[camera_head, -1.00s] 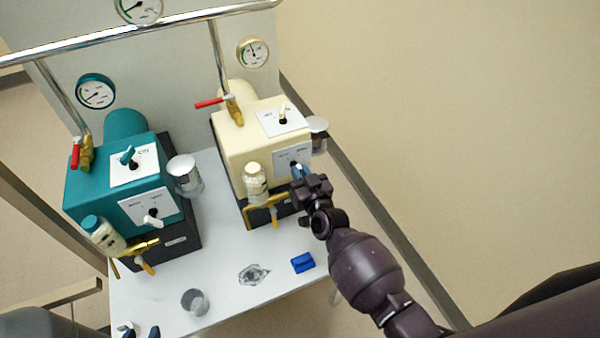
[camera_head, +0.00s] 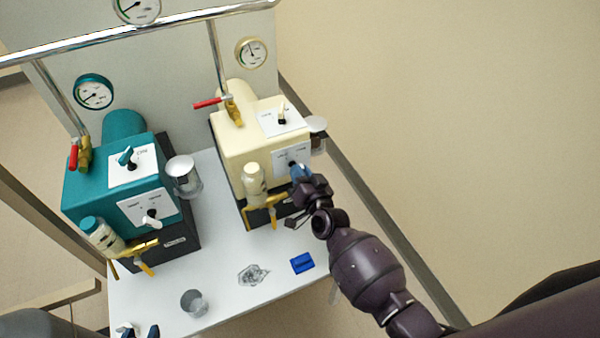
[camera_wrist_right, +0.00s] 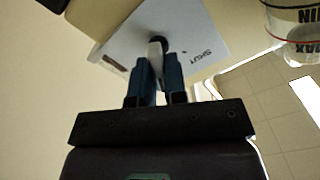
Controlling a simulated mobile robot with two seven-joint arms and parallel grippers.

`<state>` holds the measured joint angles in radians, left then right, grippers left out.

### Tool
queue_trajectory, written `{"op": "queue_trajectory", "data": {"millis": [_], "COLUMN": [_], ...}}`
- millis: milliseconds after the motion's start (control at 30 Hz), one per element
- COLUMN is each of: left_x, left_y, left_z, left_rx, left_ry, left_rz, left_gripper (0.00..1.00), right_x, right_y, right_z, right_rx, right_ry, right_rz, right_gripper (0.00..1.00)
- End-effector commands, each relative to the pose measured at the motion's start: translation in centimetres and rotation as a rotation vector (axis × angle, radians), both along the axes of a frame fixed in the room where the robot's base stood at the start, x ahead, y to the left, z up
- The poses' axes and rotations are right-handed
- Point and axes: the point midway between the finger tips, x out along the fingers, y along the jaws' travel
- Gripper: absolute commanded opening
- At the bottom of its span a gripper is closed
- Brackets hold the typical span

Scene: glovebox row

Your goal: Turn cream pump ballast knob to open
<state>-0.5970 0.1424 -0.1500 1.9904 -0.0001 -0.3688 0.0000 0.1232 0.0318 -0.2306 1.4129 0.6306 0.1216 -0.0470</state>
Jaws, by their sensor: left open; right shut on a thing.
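The cream pump (camera_head: 235,145) stands on the right of the white table. Its front white plate (camera_head: 283,158) carries the ballast knob, which is mostly hidden by my right gripper (camera_head: 300,172) in the head view. In the right wrist view the knob (camera_wrist_right: 157,58) is a pale lever on a black hub, and the plate (camera_wrist_right: 185,28) reads "SHUT" on the right. My right gripper's blue fingers (camera_wrist_right: 158,80) are shut on the lever. My left gripper (camera_head: 139,331) is open at the bottom left, with only its tips showing, away from the pumps.
The teal pump (camera_head: 90,185) stands to the left. A glass jar with a metal lid (camera_head: 183,176) stands between the pumps. A pipe (camera_head: 150,31) crosses above.

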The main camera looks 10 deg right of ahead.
Motion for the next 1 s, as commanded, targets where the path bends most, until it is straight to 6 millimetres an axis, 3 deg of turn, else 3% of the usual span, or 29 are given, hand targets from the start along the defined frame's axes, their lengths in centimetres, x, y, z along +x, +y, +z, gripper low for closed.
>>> {"op": "queue_trajectory", "data": {"millis": [267, 300, 467, 767, 1000], "left_x": [-0.2, -0.2, -0.5, -0.5, -0.2], "left_y": [0.0, 0.0, 0.1, 0.1, 0.0], "left_z": [-0.1, -0.1, -0.2, -0.2, 0.3], "left_rx": [0.000, 0.001, 0.000, 0.000, 0.000], "left_ry": [0.003, 0.005, 0.009, 0.009, 0.002], "left_rz": [0.000, 0.001, 0.002, 0.002, 0.002], "left_gripper": [0.43, 0.43, 0.43, 0.43, 0.43], "right_x": [0.0, 0.0, 0.0, -0.2, -2.5], "right_y": [0.0, 0.0, 0.0, 0.0, -0.5], "right_z": [0.0, 0.0, 0.0, 0.0, 0.0], "right_rx": [0.007, 0.007, 0.006, 0.004, 0.005], "right_ry": [0.003, 0.003, 0.002, 0.001, 0.001], "right_rz": [0.000, 0.000, 0.000, -0.001, -0.001], "right_gripper": [0.00, 0.16, 0.38, 0.38, 0.38]}}
